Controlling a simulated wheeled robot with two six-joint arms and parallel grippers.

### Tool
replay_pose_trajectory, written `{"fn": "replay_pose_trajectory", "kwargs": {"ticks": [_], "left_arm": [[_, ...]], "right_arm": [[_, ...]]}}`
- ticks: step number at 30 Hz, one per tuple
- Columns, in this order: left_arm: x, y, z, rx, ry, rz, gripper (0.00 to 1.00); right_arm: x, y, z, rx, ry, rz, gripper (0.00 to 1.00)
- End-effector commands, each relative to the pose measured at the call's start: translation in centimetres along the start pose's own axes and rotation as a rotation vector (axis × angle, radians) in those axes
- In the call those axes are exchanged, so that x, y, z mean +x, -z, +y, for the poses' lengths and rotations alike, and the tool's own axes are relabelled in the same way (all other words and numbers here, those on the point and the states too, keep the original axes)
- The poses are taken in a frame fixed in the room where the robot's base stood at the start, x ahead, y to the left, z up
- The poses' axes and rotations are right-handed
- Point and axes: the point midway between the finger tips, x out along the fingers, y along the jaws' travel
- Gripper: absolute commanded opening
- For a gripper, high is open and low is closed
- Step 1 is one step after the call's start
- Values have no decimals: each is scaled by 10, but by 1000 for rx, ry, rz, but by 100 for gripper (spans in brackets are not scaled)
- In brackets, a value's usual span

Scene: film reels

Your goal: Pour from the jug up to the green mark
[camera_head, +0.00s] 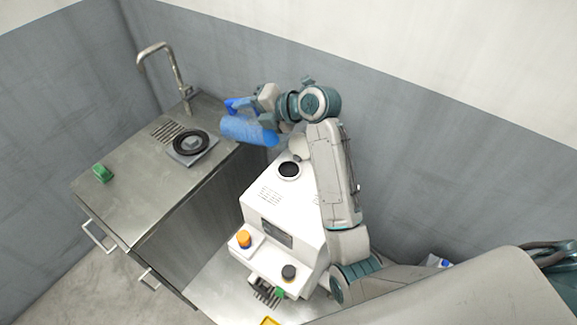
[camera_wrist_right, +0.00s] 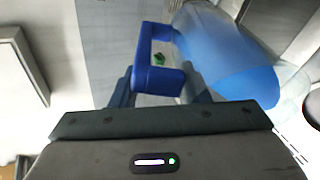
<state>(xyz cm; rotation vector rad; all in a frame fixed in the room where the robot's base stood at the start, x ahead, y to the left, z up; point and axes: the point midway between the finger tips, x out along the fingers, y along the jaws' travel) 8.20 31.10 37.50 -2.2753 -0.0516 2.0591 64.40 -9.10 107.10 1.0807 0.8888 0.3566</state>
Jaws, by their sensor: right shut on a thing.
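The jug (camera_head: 247,131) is see-through with blue liquid in it and a solid blue handle (camera_head: 232,104). It looks strongly tilted, its clear end toward the white machine (camera_head: 295,215). The jug fills the upper right of the right wrist view (camera_wrist_right: 225,60). My right gripper (camera_head: 256,102) is shut on the handle, which sits between its fingers in the wrist view (camera_wrist_right: 157,82). The machine's round dark opening (camera_head: 289,169) lies below and right of the jug. I cannot make out a green mark or any falling stream. My left gripper is not in view.
A steel counter (camera_head: 130,198) with a tap (camera_head: 178,75) stands at the left. On it are a grey device with a black ring (camera_head: 190,144) and a small green object (camera_head: 102,174). The machine has an orange knob (camera_head: 244,239) and a black knob (camera_head: 289,271). Walls close off the back.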

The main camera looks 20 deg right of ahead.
Motion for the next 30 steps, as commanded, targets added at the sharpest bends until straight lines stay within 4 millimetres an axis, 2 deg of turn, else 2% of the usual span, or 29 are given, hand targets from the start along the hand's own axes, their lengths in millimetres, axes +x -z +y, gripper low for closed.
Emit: {"fn": "replay_pose_trajectory", "kwargs": {"ticks": [30], "left_arm": [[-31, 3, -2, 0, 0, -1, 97]], "right_arm": [[4, -5, 14, 15, 102, 29, 6]]}}
